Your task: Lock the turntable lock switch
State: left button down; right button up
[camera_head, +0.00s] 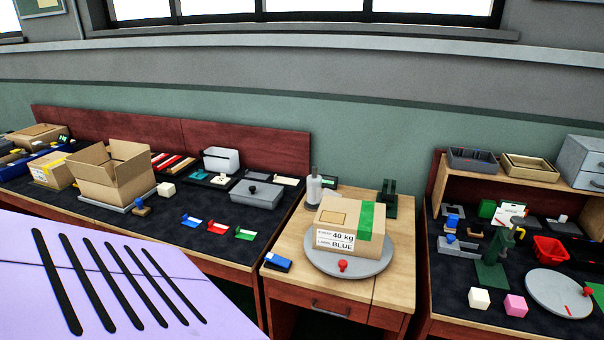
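A round grey turntable (318,262) sits on the wooden table in the middle. A cardboard box (337,220) with green tape and a label reading 40 kg and BLUE rests on it. A red knob (343,265) stands at the turntable's front edge. A small blue and black device (278,262) lies on the table to the left of the turntable. I cannot tell for certain which of these is the lock switch, or its state. A second grey turntable (550,290) with a red mark is on the right bench. Neither of my grippers is in view.
A bottle (314,188) and a dark green device (389,200) stand behind the box. The left bench holds an open carton (113,178) and a grey bin (256,194). The right bench is crowded, with a green press (491,268) near its left edge.

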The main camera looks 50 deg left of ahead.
aim_at(277, 259)
jog(key=u, duration=1.8)
